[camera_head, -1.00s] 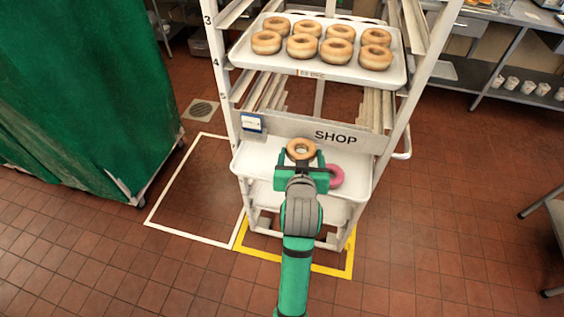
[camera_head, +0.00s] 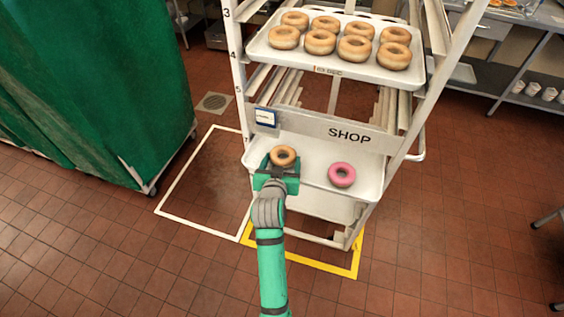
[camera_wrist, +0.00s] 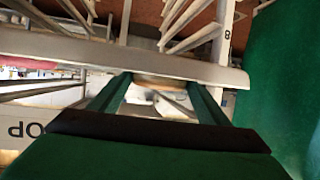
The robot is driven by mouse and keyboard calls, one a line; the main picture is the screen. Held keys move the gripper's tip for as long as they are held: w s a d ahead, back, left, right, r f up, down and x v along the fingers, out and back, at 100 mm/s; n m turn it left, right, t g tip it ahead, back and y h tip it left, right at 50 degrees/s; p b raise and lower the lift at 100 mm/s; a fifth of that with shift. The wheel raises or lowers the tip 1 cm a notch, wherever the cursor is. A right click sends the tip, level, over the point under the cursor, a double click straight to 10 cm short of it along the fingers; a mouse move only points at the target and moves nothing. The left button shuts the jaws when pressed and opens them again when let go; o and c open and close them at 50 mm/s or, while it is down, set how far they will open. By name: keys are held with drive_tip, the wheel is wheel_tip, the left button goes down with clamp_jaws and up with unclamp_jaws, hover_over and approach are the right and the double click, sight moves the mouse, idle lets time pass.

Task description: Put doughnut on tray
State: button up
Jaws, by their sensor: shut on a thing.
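My gripper (camera_head: 280,163) is shut on a plain golden-brown doughnut (camera_head: 283,155). In the head view both are over the left part of the lower white tray (camera_head: 318,202), below the SHOP panel. I cannot tell whether the doughnut touches the tray. A pink-glazed doughnut (camera_head: 341,174) lies on the right part of that tray, apart from my gripper. In the wrist view my two green fingers (camera_wrist: 158,97) stand on either side of a tan patch, likely the doughnut (camera_wrist: 158,78), mostly hidden.
The lower tray is in a white rack with a SHOP panel (camera_head: 340,134). An upper tray (camera_head: 335,68) holds several plain doughnuts. A green-covered cart (camera_head: 100,90) stands at left. White and yellow outlines mark the tiled floor. A steel shelf with cups stands at back right.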

drive_tip(key=shift+f, duration=0.25)
drive_tip(key=shift+f, duration=0.1)
drive_tip(key=o, duration=1.1)
drive_tip(key=shift+c, duration=0.2)
